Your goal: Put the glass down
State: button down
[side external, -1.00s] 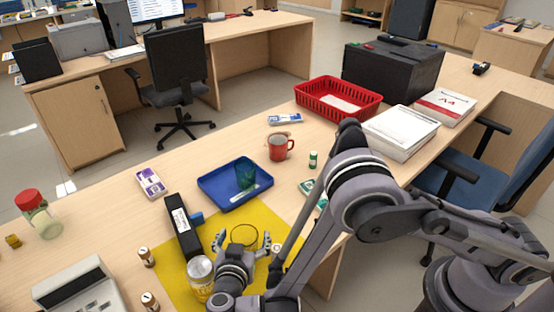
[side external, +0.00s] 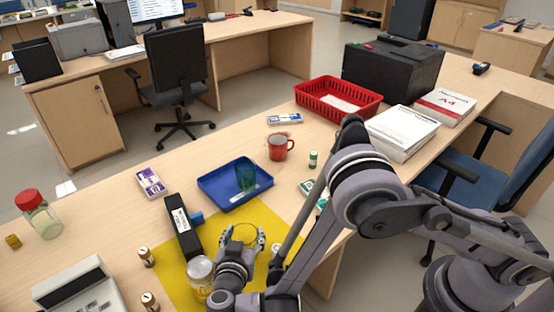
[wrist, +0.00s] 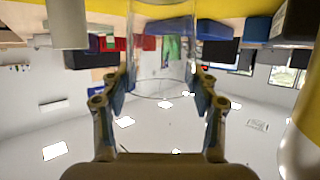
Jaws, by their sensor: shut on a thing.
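A clear, see-through glass (wrist: 162,40) is between the two fingers of my gripper (wrist: 162,88) in the wrist view, with its round rim towards the camera. My gripper (side external: 243,237) is shut on the glass, one finger on each side. In the side view the gripper is over the yellow mat (side external: 283,215), and the glass shows only as a faint outline. Its base is hidden, so I cannot tell whether it touches the mat. A green tumbler (side external: 245,175) stands in the blue tray (side external: 212,199) behind.
A black box (side external: 182,228) and a jar with yellow contents (side external: 200,282) are close to the left of my gripper. A red mug (side external: 279,147) and a red basket (side external: 350,105) are farther back.

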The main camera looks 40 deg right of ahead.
jog(key=shift+r, duration=0.45)
jog(key=d+r, duration=0.9)
jog(key=d, duration=0.2)
jog(key=w+a+n+t+y, duration=0.3)
jog(key=w+n+y, duration=0.2)
jog(key=w, duration=2.1)
jog(key=shift+w+a+f, duration=0.1)
jog(key=shift+w+f, duration=0.05)
jog(key=shift+f, duration=2.3)
jog(key=shift+w+a+f, duration=0.1)
jog(key=shift+w+f, duration=0.05)
jog(key=shift+f, duration=2.25)
